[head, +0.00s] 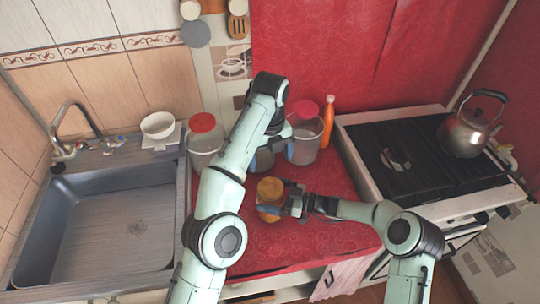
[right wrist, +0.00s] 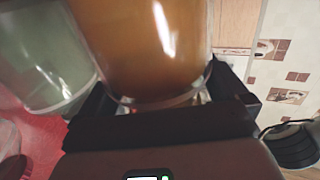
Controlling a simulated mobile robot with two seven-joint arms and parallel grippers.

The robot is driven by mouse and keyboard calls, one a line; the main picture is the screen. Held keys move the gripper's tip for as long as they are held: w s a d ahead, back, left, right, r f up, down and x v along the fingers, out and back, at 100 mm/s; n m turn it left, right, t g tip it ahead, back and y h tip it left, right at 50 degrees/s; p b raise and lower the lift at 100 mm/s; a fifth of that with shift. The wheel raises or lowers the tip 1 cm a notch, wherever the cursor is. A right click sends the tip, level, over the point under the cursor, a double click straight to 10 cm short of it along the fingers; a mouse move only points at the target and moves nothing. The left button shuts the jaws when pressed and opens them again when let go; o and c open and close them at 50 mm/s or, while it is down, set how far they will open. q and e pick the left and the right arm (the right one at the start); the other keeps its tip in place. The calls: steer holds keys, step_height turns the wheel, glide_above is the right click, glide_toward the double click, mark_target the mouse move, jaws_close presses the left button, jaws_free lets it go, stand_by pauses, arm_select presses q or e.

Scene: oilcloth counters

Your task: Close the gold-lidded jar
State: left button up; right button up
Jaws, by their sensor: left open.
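The jar (head: 271,203) stands on the red counter, and its round top (head: 270,187) is golden brown. I cannot tell from here whether this is a seated lid. My right gripper (head: 272,208) reaches in from the right with its fingers around the jar body. In the right wrist view the jar (right wrist: 150,45) shows amber contents through clear walls and sits between the dark fingers (right wrist: 160,110); its top is out of frame. My left gripper (head: 288,152) is open, behind and above the jar, partly hidden by its own arm.
A red-lidded container (head: 204,145) and a pink-lidded container (head: 305,140) stand behind, with an orange bottle (head: 328,118). A bluish container (head: 264,160) is near my left gripper. The sink (head: 110,235) is left; the stove (head: 430,150) with a kettle (head: 468,132) is right.

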steer(key=shift+d, duration=0.1)
arm_select(q)
steer(key=f+b, duration=0.1)
steer(key=f, duration=0.1)
steer(key=s+f+b, duration=0.1)
steer(key=f+b, duration=0.1)
steer(key=shift+f, duration=0.4)
arm_select(e)
steer(key=v, duration=1.3)
steer(key=shift+d, duration=0.1)
arm_select(q)
steer(key=shift+s, duration=0.1)
arm_select(e)
steer(key=shift+s+f, duration=0.1)
